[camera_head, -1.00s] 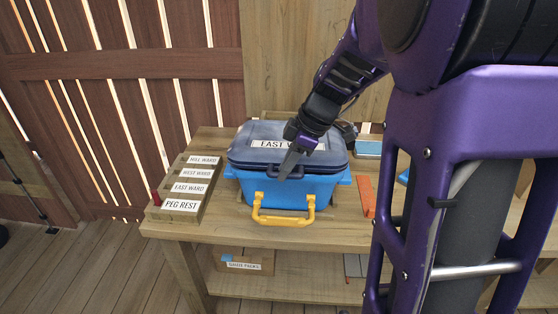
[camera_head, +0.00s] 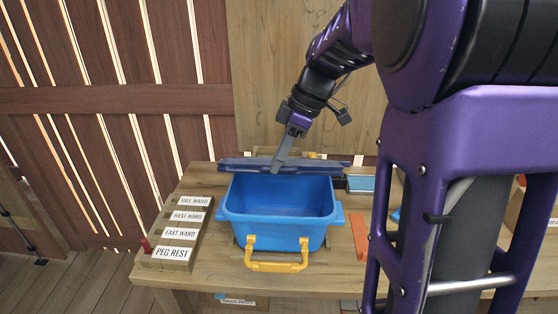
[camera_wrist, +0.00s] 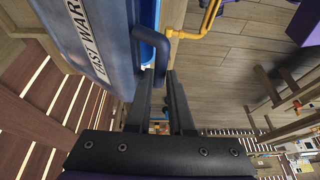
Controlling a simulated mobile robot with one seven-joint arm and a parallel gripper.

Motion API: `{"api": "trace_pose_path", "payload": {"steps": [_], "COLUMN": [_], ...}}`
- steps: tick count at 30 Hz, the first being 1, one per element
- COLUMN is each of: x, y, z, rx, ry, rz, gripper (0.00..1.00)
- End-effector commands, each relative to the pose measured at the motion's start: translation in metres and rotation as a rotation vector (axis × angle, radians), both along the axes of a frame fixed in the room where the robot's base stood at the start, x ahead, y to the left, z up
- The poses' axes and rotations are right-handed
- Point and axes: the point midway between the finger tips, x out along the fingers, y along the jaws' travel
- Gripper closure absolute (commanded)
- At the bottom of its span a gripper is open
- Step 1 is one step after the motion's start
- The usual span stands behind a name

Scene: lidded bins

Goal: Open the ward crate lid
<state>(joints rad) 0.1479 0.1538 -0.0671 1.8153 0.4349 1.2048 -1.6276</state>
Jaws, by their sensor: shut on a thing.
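The blue crate (camera_head: 275,226) stands on the wooden bench with its top open and its inside looking empty. Its dark blue lid (camera_head: 238,166) is raised at the crate's back edge and shows nearly edge-on. In the wrist view the lid (camera_wrist: 92,40) bears a label with "EAST WAR" readable, and a dark lid handle (camera_wrist: 146,42) runs down to my fingertips. My gripper (camera_head: 277,168) is at the lid's raised edge, shut on the lid handle; it also shows in the wrist view (camera_wrist: 160,74). The exact grip is partly hidden by the fingers.
A yellow handle (camera_head: 275,266) hangs on the crate's front. A peg rest (camera_head: 180,235) with several ward labels stands left. An orange block (camera_head: 361,236) and a light blue box (camera_head: 360,184) lie right of the crate. A wooden wall rises behind the bench.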

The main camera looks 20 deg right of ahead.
Motion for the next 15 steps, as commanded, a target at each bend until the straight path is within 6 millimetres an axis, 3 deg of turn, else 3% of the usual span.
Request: {"api": "trace_pose_path", "payload": {"steps": [11,12,15], "x": [0.0007,0.0006,0.0006], "y": [-0.0001,-0.0001,-0.0001], "z": [0.0013,0.0013,0.0013], "rx": [0.000,0.000,0.000], "ry": [-0.004,-0.004,-0.004], "rz": [-0.001,-0.001,-0.002], "gripper": [1.00,0.77,0.59]}}
